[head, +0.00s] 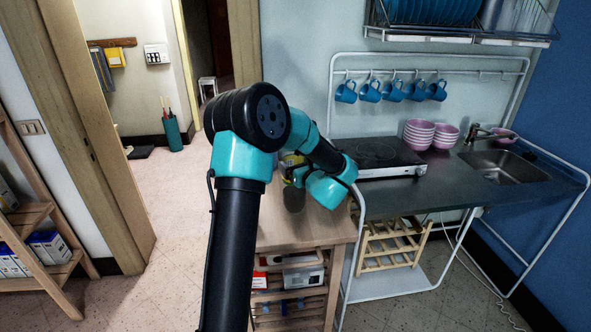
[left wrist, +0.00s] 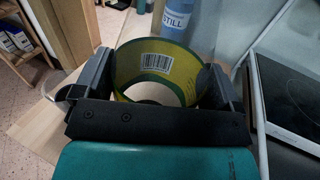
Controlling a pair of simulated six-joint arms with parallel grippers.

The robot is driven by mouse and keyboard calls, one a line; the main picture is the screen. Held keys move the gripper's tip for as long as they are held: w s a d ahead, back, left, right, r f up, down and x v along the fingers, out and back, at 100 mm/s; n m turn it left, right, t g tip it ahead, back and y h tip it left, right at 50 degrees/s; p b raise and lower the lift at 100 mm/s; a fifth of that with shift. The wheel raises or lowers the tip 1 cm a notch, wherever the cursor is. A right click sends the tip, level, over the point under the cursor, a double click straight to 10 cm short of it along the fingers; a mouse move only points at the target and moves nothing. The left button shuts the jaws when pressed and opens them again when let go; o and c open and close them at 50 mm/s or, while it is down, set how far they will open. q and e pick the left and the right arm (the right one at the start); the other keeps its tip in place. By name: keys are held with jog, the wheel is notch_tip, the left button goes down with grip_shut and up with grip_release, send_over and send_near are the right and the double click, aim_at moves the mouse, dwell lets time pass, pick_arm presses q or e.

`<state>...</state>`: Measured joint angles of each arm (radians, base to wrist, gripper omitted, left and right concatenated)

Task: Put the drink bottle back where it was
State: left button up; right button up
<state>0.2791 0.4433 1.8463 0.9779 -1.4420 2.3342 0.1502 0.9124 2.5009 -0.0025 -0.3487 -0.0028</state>
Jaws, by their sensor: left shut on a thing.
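In the head view my left gripper (head: 296,178) is over the wooden cart top (head: 322,226), partly hidden by my own arm. A bit of yellow shows beside it. I cannot tell whether the held bottle touches the cart top. My right gripper is not in view.
A clear bottle with a blue "STILL" label (left wrist: 178,18) stands just beyond the held one. A black hob (head: 378,153) lies to the right on the counter, with pink bowls (head: 419,133) past it. Wooden shelves (head: 35,215) stand at far left.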

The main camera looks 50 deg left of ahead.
pick_arm(q)
jog(key=w+a, duration=0.2)
jog(key=a, duration=0.1)
jog(key=shift+w+a+f, duration=0.1)
jog(key=shift+w+f, duration=0.05)
jog(key=shift+w, duration=0.25)
jog(key=shift+f, duration=1.85)
jog(key=o, duration=1.6)
jog(key=shift+f, duration=0.1)
jog(key=shift+c, duration=0.2)
jog(key=shift+r, duration=0.2)
jog(key=v, duration=1.2)
